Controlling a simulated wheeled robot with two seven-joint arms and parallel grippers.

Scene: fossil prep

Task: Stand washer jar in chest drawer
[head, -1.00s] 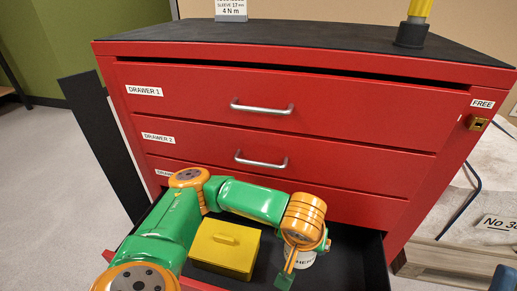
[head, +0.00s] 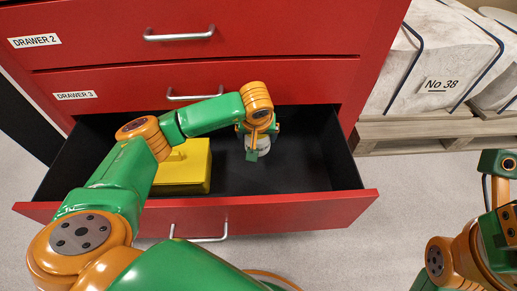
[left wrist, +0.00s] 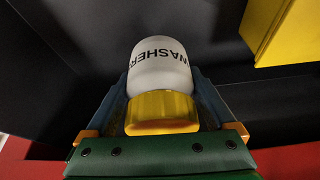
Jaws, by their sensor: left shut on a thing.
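The washer jar (left wrist: 160,68) is white with a yellow lid (left wrist: 162,112) and the word WASHER on its side. In the left wrist view it sits between the fingers, lid end nearest the palm. In the head view a little of the jar (head: 262,143) shows under my left gripper (head: 257,152), which is shut on it inside the open drawer (head: 306,180). I cannot tell whether the jar's base touches the drawer floor. The open drawer is the one below drawer 3 of the red chest. My right gripper is not in view; parts of my right arm show at the right edge.
A yellow box (head: 184,170) with a handle stands in the drawer, left of my gripper. The drawer's dark floor is clear to the right of the jar. Closed red drawers (head: 270,80) rise behind. A pale block (head: 440,80) on a wooden pallet (head: 420,130) stands right of the chest.

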